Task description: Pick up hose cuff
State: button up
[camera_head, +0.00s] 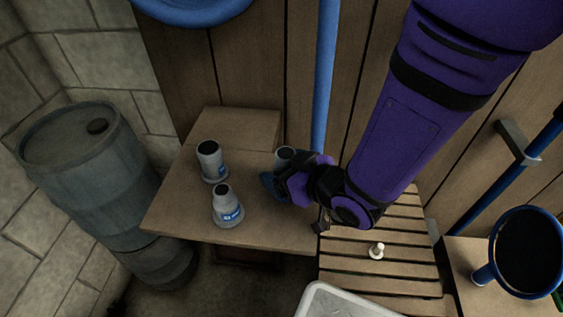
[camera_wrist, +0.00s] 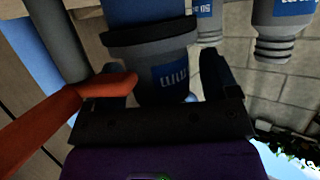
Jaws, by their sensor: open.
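Several grey cuffs with blue labels stand on a wooden table. One hose cuff (camera_head: 285,155) is beside my gripper (camera_head: 283,187), partly hidden by it in the head view. In the wrist view that cuff (camera_wrist: 150,50) lies between the two dark fingers of my gripper (camera_wrist: 160,70). The jaws are open, one finger on each side of the cuff, and I cannot tell whether they touch it. Two more cuffs stand to the left in the head view, one behind (camera_head: 210,163) and one in front (camera_head: 227,210). Both show at the top right of the wrist view.
The wooden table (camera_head: 175,215) has bare room at its left. A grey-blue barrel (camera_head: 90,160) stands left of it. A blue pole (camera_head: 324,80) rises behind my gripper. An orange bar (camera_wrist: 60,125) crosses the left of the wrist view. A slatted bench (camera_head: 400,240) holds a small white piece (camera_head: 376,251).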

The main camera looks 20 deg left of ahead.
jog(key=c, duration=1)
jog(key=shift+r, duration=0.15)
jog(key=shift+r, duration=4.85)
